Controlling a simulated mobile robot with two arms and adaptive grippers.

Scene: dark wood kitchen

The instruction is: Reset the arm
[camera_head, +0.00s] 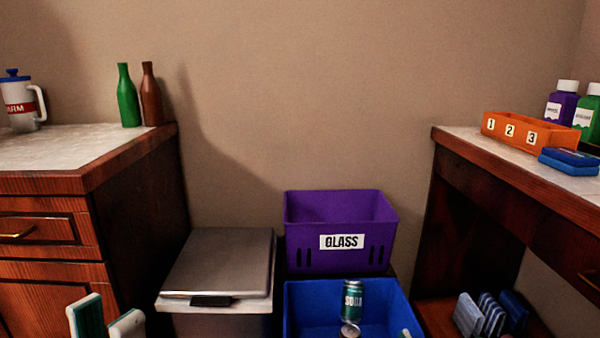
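My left gripper (106,318) shows at the bottom left, in front of the wooden cabinet. Its two pale fingers with teal pads stand apart, and nothing shows between them. A small pale tip shows at the bottom edge over the blue bin. It may belong to my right gripper, but too little shows to tell its state.
A counter (60,148) on the left bears a jug (22,105), a green bottle (127,98) and a brown bottle (151,96). A lidded bin (222,258), purple GLASS bin (315,255) and blue bin (305,305) holding cans stand centrally. A desk (460,150) is right.

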